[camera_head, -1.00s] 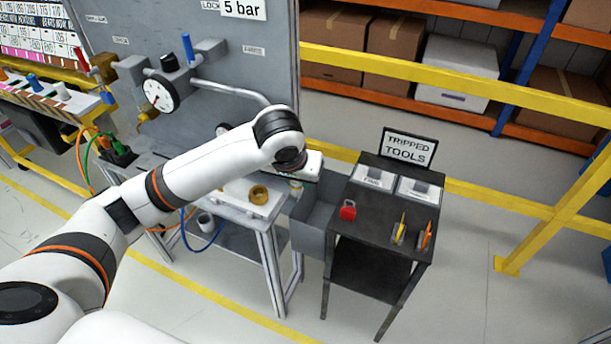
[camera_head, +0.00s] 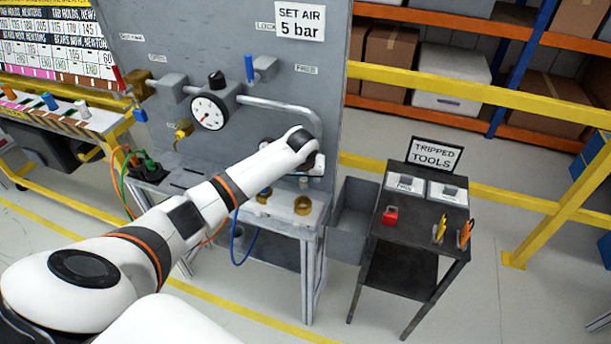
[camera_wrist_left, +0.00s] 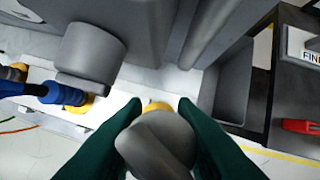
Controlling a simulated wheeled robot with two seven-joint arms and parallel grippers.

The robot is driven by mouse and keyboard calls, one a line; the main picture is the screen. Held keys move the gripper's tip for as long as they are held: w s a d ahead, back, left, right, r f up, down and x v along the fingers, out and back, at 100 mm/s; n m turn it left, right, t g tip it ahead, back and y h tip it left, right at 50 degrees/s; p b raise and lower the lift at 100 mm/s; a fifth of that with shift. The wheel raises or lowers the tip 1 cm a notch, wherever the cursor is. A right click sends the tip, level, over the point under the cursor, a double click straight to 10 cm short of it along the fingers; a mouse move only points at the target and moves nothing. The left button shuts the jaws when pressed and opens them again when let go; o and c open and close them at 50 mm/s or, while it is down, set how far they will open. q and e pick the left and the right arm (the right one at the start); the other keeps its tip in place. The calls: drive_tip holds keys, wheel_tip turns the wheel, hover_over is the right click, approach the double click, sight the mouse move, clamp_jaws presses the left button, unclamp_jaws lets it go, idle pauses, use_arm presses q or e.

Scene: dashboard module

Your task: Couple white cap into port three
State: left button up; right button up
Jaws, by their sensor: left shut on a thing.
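My left gripper (camera_wrist_left: 155,135) is shut on a rounded, pale grey piece (camera_wrist_left: 160,148); its shading leaves unclear whether it is the white cap. In the head view a small pale piece (camera_head: 303,183) shows under the wrist, just above a brass ring port (camera_head: 303,205) at the bench's right end. The wrist view shows yellow (camera_wrist_left: 158,106) just beyond the held piece; contact cannot be told. Another brass port (camera_head: 264,195) sits to the left. A white piece (camera_head: 83,108) stands in the rack at the far left. My right gripper is out of view.
A grey panel with a gauge (camera_head: 209,112) and pipe rises behind the bench (camera_head: 318,212). A blue plug (camera_wrist_left: 60,94) is beside the gripper, left. A grey bin (camera_head: 352,228) and black tool stand (camera_head: 410,225) are right. A blue hose (camera_head: 236,245) hangs in front.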

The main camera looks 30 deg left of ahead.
sight(303, 186)
use_arm(q)
drive_tip(key=shift+s+a+r+p, duration=0.1)
drive_tip(key=shift+s+r+p, duration=0.05)
drive_tip(key=shift+p, duration=0.35)
drive_tip(key=shift+f+b, duration=0.5)
drive_tip(key=shift+f, duration=0.3)
wheel_tip(303, 186, down, 3)
drive_tip(key=shift+r+b, duration=0.2)
drive_tip(key=shift+b, duration=0.45)
drive_tip(key=shift+f+b, duration=0.45)
drive_tip(key=shift+f, duration=0.5)
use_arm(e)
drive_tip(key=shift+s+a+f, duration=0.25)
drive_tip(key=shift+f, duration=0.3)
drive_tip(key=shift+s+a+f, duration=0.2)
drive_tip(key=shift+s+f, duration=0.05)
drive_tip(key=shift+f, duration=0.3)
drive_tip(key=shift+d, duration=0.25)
use_arm(q)
drive_tip(key=shift+p, duration=1.05)
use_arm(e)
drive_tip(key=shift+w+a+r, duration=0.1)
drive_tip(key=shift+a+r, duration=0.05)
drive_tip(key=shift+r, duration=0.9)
use_arm(q)
drive_tip(key=shift+f+b, duration=0.55)
drive_tip(key=shift+f, duration=0.4)
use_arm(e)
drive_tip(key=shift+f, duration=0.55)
